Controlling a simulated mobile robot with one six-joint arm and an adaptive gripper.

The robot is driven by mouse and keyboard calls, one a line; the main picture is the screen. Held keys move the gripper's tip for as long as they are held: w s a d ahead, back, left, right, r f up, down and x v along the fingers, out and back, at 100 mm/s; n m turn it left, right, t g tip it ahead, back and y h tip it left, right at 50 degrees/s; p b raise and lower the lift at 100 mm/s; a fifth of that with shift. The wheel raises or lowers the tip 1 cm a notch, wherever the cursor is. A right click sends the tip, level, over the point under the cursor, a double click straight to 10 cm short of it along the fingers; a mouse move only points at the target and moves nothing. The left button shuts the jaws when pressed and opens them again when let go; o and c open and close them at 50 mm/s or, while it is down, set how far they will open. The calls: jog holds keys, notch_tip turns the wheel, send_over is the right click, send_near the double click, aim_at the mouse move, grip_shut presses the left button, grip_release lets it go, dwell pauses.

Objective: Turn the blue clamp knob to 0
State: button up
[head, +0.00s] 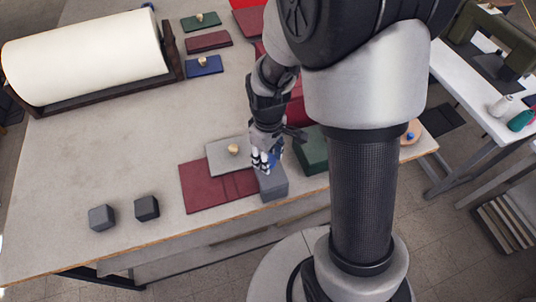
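My gripper (264,166) points down at the front edge of the table, right above a grey block (273,187). A bit of blue, likely the blue clamp knob (274,158), shows at its fingers and is mostly hidden by them. The fingers are at or around the knob; I cannot tell whether they press on it. The knob's pointer and any scale or 0 mark are not readable from here.
A dark red cover (205,188) and a grey plate with a gold knob (220,160) lie left of my gripper. A dark green box (312,152) stands close on the right. Two dark cubes (102,217) (147,208) and a white roll (85,55) are farther left.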

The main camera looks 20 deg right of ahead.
jog(key=shift+n, duration=0.9)
jog(key=o, duration=1.1)
jog(key=shift+c, duration=0.2)
jog(key=shift+r, duration=0.15)
notch_tip(320, 180, up, 12)
